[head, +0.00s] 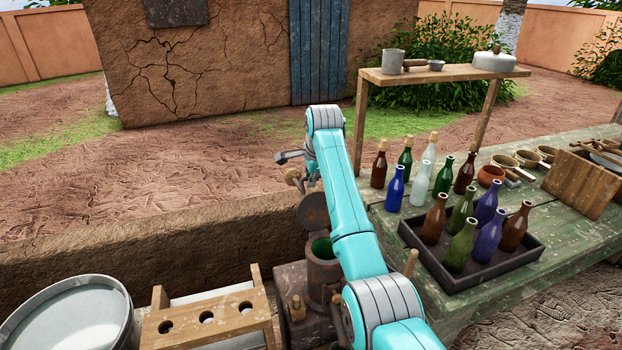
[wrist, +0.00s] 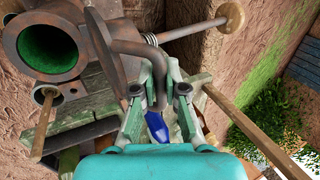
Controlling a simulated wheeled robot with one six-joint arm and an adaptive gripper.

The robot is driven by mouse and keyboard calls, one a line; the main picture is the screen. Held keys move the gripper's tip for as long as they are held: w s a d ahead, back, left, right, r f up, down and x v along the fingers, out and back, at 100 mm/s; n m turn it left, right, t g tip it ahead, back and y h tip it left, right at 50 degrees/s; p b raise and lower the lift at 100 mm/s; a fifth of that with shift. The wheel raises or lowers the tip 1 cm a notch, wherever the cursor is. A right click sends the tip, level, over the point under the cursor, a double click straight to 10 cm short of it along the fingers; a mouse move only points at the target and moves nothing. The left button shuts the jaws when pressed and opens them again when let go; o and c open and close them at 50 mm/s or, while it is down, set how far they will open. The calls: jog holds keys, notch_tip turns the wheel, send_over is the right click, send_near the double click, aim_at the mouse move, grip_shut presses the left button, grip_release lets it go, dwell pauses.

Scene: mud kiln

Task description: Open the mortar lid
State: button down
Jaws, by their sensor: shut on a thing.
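The mortar (head: 322,270) is a rusty metal cylinder with a green interior, just left of my arm in the head view. Its round mouth (wrist: 78,50) is uncovered in the wrist view. The mortar lid (head: 313,208) stands tilted up away from the mouth; in the wrist view the lid (wrist: 104,55) shows nearly edge-on. A bent metal handle (wrist: 135,47) sticks out from the lid. My gripper (wrist: 160,98) is shut on this handle.
A metal rod with a wooden knob (wrist: 230,16) sticks out beside the lid. Right of my arm, a green table (head: 560,225) carries several bottles and a dark tray (head: 490,275). A wooden rack (head: 205,318) and a metal tub (head: 70,318) stand at left.

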jog(key=c, duration=1.2)
grip_release()
jog(key=v, duration=1.2)
jog(key=shift+s+f, duration=0.1)
jog(key=shift+s, duration=0.05)
